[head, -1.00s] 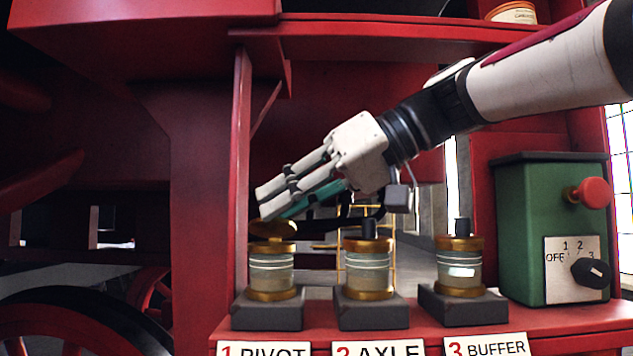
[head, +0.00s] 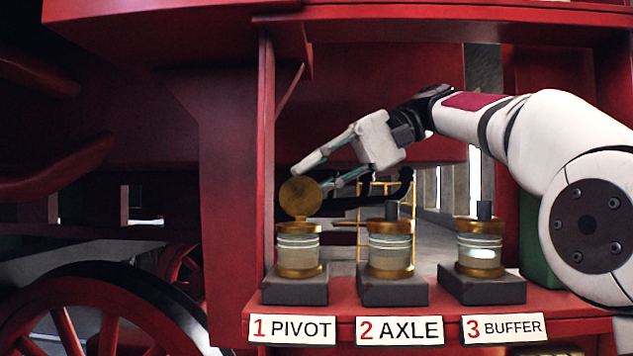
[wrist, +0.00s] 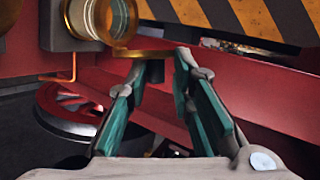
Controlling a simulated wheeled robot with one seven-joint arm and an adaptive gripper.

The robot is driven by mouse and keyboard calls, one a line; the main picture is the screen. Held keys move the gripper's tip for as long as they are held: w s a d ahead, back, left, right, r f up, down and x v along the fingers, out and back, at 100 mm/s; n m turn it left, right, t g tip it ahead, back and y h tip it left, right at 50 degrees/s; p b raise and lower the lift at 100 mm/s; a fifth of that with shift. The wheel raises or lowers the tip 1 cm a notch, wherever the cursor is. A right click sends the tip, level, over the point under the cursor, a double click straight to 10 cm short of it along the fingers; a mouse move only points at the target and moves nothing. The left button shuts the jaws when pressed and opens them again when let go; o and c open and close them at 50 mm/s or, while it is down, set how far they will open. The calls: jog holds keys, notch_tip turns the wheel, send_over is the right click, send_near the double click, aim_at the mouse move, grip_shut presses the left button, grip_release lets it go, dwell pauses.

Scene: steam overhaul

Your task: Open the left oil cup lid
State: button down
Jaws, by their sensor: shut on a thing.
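The left oil cup (head: 298,250) stands on a dark block above the label "1 PIVOT". Its round brass lid (head: 301,197) stands up on edge at the top of the cup, so the lid is swung open. My gripper (head: 313,179) comes from the upper right, with its fingertips at the raised lid, shut on it. In the wrist view the cup (wrist: 100,17) is at the upper left. The lid (wrist: 140,53) shows edge-on as a brass strip at the tips of my gripper (wrist: 155,58). The exact contact is partly hidden.
The "2 AXLE" cup (head: 391,250) and "3 BUFFER" cup (head: 480,248) stand to the right on the red shelf (head: 345,300), each with a dark knob on top. A green box (head: 537,245) is mostly behind my arm. A red upright post (head: 268,150) is close on the left.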

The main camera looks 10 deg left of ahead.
jog(key=shift+w+d+f+m+g+b, duration=0.15)
jog(key=shift+w+f+m+g+b, duration=0.4)
jog(key=shift+w+f+m+g, duration=0.3)
jog(key=c, duration=1.6)
grip_release()
jog(key=shift+w+r, duration=0.1)
jog(key=shift+o, duration=0.2)
jog(key=shift+r, duration=0.15)
jog(key=shift+s+r, duration=0.1)
jog(key=shift+s, duration=0.1)
